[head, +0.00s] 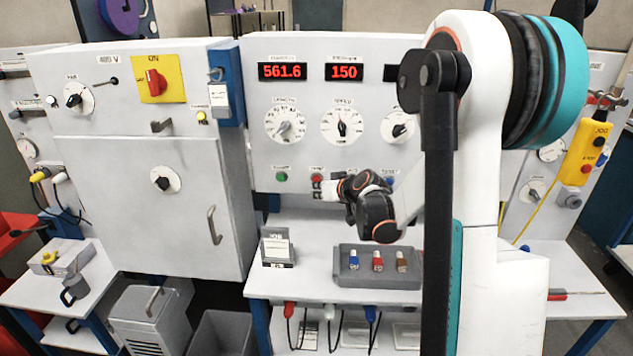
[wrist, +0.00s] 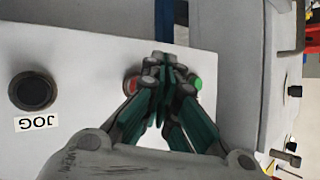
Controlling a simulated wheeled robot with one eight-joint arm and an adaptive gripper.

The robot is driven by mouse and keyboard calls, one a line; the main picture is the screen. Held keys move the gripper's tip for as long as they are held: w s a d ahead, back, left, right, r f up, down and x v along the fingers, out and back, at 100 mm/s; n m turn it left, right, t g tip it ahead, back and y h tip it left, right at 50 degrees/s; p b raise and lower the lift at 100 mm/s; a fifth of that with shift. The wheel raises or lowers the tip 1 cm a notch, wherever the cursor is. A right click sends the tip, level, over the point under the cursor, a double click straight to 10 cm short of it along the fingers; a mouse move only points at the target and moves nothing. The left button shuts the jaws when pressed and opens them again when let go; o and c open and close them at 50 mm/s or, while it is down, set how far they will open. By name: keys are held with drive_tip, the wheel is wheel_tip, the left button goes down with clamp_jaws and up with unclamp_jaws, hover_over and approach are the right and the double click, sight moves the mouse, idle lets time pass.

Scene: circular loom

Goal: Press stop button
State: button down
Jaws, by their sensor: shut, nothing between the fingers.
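The red button (head: 316,177), which I take to be the stop button, sits on the light panel between the green button and my gripper. Its small label is too blurred to read. My gripper (head: 320,188) is shut and empty, its fingertips close to the panel just below the red button. In the wrist view the shut fingertips (wrist: 164,62) lie between the red button (wrist: 131,82) and the green button (wrist: 196,83), partly covering both. I cannot tell whether the fingers touch the red button.
The green button (head: 281,177) is left of the red one. A black JOG button (wrist: 33,91) is beyond the red one in the wrist view. A blue button (head: 390,180) is to the right. A grey tray (head: 350,279) with several coloured pieces sits on the shelf below.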

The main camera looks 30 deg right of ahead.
drive_tip(key=shift+w+d, duration=0.2)
drive_tip(key=shift+w, duration=0.05)
drive_tip(key=shift+w+d, duration=0.25)
drive_tip(key=shift+w, duration=0.1)
idle(0.8)
drive_tip(key=shift+s+a, duration=0.1)
idle(0.3)
drive_tip(key=shift+s+a, duration=0.45)
drive_tip(key=shift+s, duration=0.2)
drive_tip(key=s+a, duration=0.1)
drive_tip(key=s, duration=0.1)
drive_tip(key=s+a+b, duration=0.1)
drive_tip(key=s, duration=0.1)
drive_tip(key=shift+a, duration=0.35)
idle(2.4)
